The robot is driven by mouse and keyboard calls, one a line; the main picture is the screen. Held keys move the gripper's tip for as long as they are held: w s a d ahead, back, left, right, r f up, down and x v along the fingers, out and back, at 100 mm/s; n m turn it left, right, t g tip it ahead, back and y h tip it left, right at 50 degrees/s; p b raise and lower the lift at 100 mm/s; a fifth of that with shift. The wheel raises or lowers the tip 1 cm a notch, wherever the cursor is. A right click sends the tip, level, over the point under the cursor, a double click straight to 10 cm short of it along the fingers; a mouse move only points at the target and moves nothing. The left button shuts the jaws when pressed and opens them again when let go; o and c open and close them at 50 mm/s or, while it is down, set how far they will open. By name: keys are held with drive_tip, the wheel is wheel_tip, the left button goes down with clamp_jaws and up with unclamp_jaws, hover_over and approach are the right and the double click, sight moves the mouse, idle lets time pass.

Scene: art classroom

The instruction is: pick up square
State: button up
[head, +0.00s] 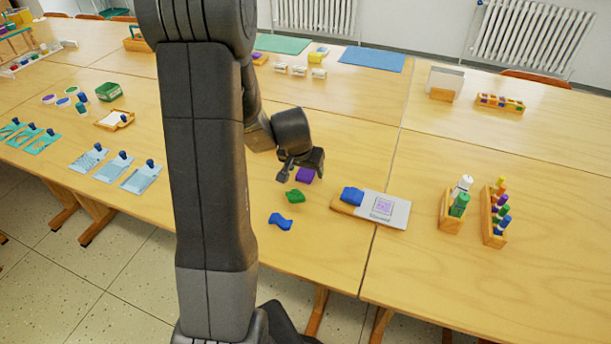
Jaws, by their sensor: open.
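A purple piece (305,175) lies on the table just below my gripper (302,167), and the gripper partly covers it. Its visible part has straight edges, but I cannot tell whether it is the square. My gripper is open, with its fingers low over the table near the piece. I cannot tell whether they touch it.
A green piece (295,196) and a blue piece (281,222) lie in front of my gripper. Wooden racks with bottles (452,215) and coloured pegs (495,225) stand to the right. Pale blue cards with knobs (142,178) lie at the left. The table behind the card is clear.

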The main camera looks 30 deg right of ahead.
drive_tip(key=shift+w+d+f, duration=0.15)
drive_tip(key=shift+f, duration=0.25)
drive_tip(key=c, duration=1.1)
drive_tip(key=shift+o, duration=0.2)
drive_tip(key=shift+r, duration=0.1)
